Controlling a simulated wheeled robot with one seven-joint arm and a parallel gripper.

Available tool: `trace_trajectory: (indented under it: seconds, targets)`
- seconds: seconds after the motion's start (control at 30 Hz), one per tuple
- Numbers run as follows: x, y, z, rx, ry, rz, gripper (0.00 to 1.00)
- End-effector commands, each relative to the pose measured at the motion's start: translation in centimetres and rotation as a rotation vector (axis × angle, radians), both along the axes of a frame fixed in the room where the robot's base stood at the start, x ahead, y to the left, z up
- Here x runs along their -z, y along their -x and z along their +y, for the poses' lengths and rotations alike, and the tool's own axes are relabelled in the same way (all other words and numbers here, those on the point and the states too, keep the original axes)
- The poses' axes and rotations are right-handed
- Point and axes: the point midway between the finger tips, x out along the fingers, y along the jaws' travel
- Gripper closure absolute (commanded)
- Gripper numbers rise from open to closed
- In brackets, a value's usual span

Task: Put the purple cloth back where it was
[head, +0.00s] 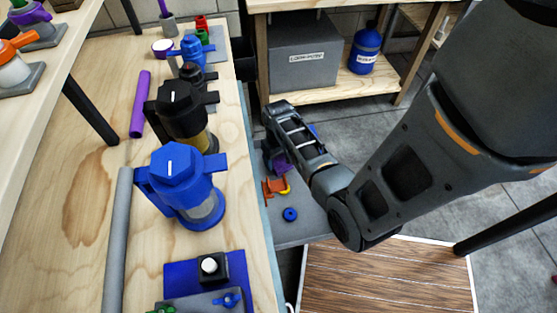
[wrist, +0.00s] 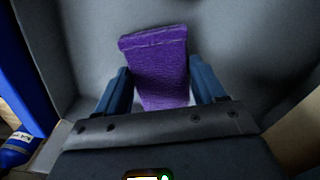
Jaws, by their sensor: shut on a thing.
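The purple cloth (wrist: 158,60) stands between the two blue fingers of my gripper (wrist: 161,88) in the wrist view. My gripper is shut on it, and its upper end sticks out past the fingers. Grey walls or panels lie around and behind it. In the head view a small purple patch (head: 281,165), likely the cloth, shows beneath my gripper's wrist. My fingertips are mostly hidden there by my own arm. My gripper is low, over or inside an open grey drawer (head: 308,225) at the bench's right side.
An orange part (head: 272,187) and a blue round cap (head: 290,214) lie in the drawer. The wooden bench (head: 85,200) holds a blue filter housing (head: 185,185), a black one (head: 180,115) and a purple tube (head: 140,103). A grey box (head: 303,55) and blue bottle (head: 365,50) stand on a shelf behind.

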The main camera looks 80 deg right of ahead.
Motion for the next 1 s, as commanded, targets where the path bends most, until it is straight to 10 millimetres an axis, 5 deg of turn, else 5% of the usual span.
trace_trajectory:
  seconds: [0.47, 0.5, 0.7, 1.0]
  targets:
    - [1.62, 0.00, -0.03, -0.001, 0.001, -0.001, 0.55]
    - [1.54, 0.00, -0.04, 0.000, 0.001, -0.001, 0.27]
    - [1.53, 0.02, -0.04, 0.000, 0.001, -0.001, 0.08]
    - [1.32, 0.02, -0.05, 0.000, 0.001, -0.001, 0.05]
